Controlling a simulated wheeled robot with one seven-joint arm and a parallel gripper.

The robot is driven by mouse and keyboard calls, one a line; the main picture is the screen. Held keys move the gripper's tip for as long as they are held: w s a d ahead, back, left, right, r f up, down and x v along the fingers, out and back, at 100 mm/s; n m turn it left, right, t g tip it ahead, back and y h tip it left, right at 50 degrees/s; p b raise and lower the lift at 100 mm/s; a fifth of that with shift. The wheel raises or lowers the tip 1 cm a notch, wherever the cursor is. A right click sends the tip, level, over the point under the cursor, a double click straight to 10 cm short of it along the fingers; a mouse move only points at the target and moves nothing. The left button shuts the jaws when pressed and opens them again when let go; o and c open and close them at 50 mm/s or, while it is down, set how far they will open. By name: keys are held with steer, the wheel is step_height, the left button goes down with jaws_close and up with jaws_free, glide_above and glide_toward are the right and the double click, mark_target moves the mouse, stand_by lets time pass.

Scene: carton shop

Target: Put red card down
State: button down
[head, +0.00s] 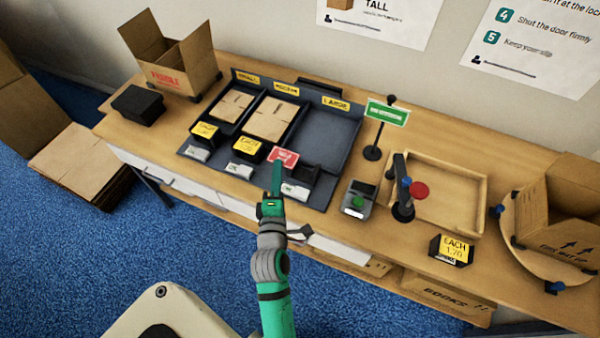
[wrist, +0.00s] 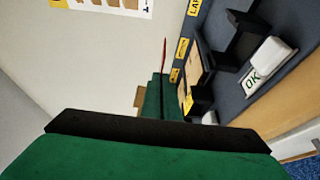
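The red card (head: 284,156) is at the tip of my gripper (head: 276,181) in the head view, face up towards the camera. In the wrist view it shows edge-on as a thin red strip (wrist: 164,56) at the far end of the green fingers (wrist: 158,97). The fingers look closed on its lower edge. The card is in front of the empty bay marked LARGE (head: 328,140). A black holder (head: 302,174) with no card visible in it is just to the right of the gripper, with a white OK block (wrist: 270,63) before it.
Two holders with yellow cards (head: 204,131) (head: 247,149) stand to the left, before bays of flat cartons. A green sign on a post (head: 388,112), a small device with a green button (head: 357,199) and a wooden tray (head: 436,190) are to the right.

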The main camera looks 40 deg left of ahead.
steer(key=w+f, duration=0.2)
steer(key=w+d+f, duration=0.1)
steer(key=w+f, duration=0.4)
steer(key=shift+w+d, duration=0.1)
steer(key=shift+d, duration=0.2)
steer(key=f, duration=0.2)
steer(key=shift+w+d+f, duration=0.15)
steer(key=shift+d+f, duration=0.05)
steer(key=shift+f, duration=0.15)
steer(key=shift+a+f, duration=0.15)
steer(key=shift+f, duration=0.1)
steer(key=shift+f, duration=0.3)
steer(key=c, duration=2)
jaws_free()
steer(key=shift+c, duration=0.2)
